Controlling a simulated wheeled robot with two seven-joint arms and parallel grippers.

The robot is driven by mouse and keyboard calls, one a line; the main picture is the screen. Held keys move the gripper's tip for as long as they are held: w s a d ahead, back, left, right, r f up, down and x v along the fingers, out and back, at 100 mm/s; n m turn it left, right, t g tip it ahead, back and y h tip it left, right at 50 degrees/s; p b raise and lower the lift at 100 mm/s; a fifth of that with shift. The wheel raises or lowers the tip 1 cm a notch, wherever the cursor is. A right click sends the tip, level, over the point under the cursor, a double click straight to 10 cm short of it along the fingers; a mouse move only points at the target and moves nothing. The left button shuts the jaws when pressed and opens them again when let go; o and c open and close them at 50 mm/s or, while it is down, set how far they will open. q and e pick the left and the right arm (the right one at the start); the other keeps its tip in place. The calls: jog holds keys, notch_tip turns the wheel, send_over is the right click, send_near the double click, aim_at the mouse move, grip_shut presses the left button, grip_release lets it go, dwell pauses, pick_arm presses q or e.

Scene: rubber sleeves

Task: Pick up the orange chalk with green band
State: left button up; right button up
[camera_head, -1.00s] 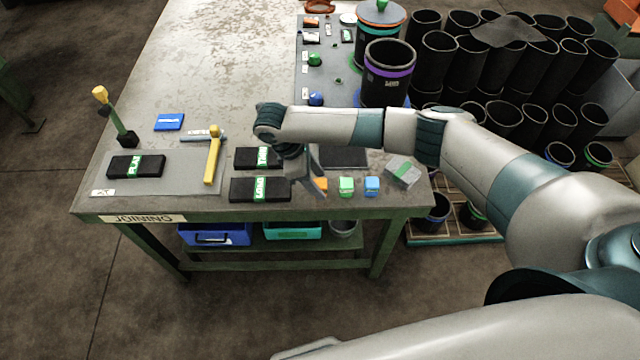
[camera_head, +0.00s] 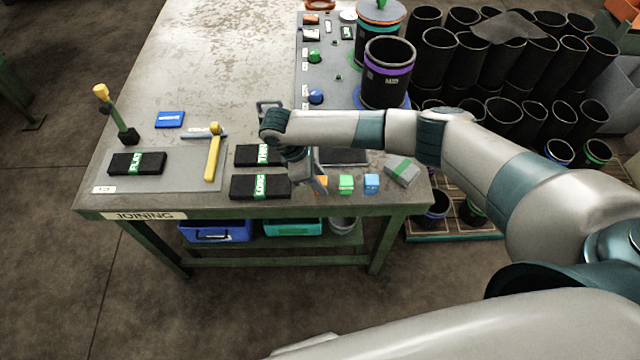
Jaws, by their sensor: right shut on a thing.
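The orange chalk (camera_head: 324,181) is on the near part of the workbench, left of a green block. Only a small orange patch shows, because the gripper covers the rest. Its green band cannot be made out. My right gripper (camera_head: 319,187) points down at the chalk and is shut on it. I cannot tell whether the chalk is clear of the bench top. My left gripper is not in view.
A green block (camera_head: 346,184) and a blue block (camera_head: 372,183) stand close to the right, then a grey block (camera_head: 402,171). Black packs with green labels (camera_head: 245,187) lie to the left. The bench's front edge (camera_head: 300,209) is near. Black sleeves (camera_head: 480,65) stand at the right.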

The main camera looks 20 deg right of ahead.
jog(key=shift+r, duration=0.1)
jog(key=shift+w+r+b, duration=0.1)
jog(key=shift+r+b, duration=0.25)
jog(key=shift+r, duration=0.05)
jog(key=r, duration=0.1)
jog(key=r+b, duration=0.1)
jog(key=r, duration=0.1)
jog(key=shift+s+d+r, duration=0.1)
jog(key=shift+s, duration=0.2)
jog(key=s+d+r+b, duration=0.1)
jog(key=s+d+r, duration=0.4)
jog(key=s, duration=0.5)
jog(key=shift+r+b, duration=0.3)
jog(key=shift+r, duration=0.6)
jog(key=shift+d, duration=0.1)
